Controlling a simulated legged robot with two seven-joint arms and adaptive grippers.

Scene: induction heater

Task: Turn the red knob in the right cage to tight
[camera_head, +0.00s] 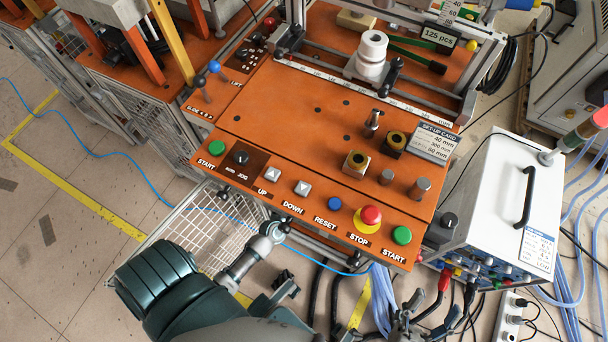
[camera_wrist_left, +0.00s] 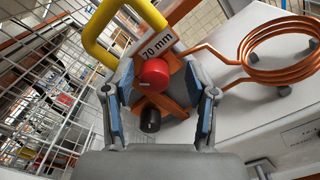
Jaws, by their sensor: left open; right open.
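In the left wrist view, a red knob (camera_wrist_left: 152,73) sits on an orange bracket, below a "70 mm" label (camera_wrist_left: 159,44). A black knob (camera_wrist_left: 150,120) is just below it. My left gripper (camera_wrist_left: 160,92) is open, with one finger on each side of the red knob. A gap shows between each finger and the knob. My right gripper (camera_head: 412,314) is open at the bottom edge of the head view, near cables and apart from the orange panel.
A yellow handle (camera_wrist_left: 106,35) stands close above the left finger. A copper coil (camera_wrist_left: 281,50) is at the right over a white surface. Wire mesh (camera_wrist_left: 45,90) lies at the left. The orange control panel (camera_head: 300,130) carries buttons, including a red stop button (camera_head: 371,215).

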